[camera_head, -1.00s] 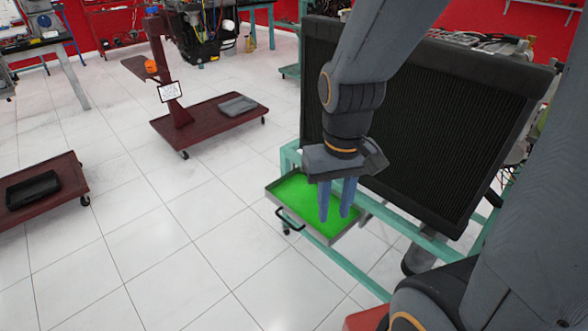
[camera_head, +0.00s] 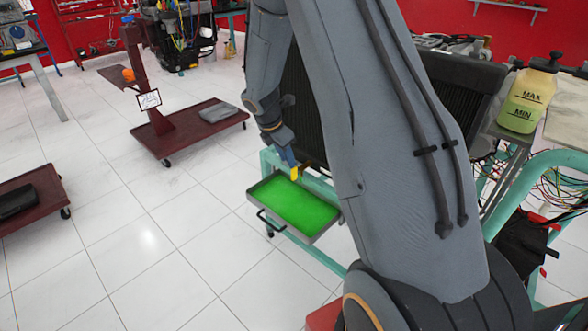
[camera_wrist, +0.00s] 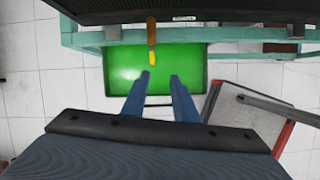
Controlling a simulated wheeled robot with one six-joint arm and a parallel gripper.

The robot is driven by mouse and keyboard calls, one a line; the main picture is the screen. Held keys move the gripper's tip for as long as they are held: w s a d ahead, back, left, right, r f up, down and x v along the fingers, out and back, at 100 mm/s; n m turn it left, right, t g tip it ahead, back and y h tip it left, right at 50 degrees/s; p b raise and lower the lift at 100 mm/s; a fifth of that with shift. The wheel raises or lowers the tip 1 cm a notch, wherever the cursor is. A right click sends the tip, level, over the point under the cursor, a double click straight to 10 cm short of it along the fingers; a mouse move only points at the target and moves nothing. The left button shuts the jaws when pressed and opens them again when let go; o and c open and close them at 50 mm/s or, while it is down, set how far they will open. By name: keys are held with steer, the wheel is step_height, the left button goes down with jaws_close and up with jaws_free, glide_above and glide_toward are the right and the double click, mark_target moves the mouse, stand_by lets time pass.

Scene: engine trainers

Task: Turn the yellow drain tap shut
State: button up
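The yellow drain tap (camera_wrist: 152,57) hangs at the end of a short brass-coloured pipe (camera_wrist: 151,32) below the dark radiator, in the wrist view. In the head view the tap (camera_head: 294,174) is a small yellow patch by my fingers. My gripper (camera_wrist: 159,77) is open and empty, its two blue fingers apart and pointing toward the tap. The tap lies just beyond the fingertips, near the line of the left finger; no contact shows. The tap's exact handle angle is too small to tell.
A grey-rimmed tray (camera_head: 328,233) with a bright green inside sits below the tap on a teal frame (camera_wrist: 86,39). The radiator (camera_head: 300,100) stands behind. A bottle (camera_head: 527,98) marked MAX and MIN stands right. Floor left of the tray is clear.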

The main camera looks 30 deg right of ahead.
mark_target(294, 169)
steer(key=w+d+f, duration=0.1)
steer(key=f, duration=0.2)
steer(key=w+d+f+n, duration=0.1)
steer(key=d+f, duration=0.1)
steer(key=f, duration=0.1)
steer(key=w+d+f+n, duration=0.1)
steer(key=f, duration=0.2)
steer(key=shift+w+d+p, duration=0.2)
steer(key=shift+p, duration=0.1)
steer(key=shift+c, duration=0.3)
jaws_close()
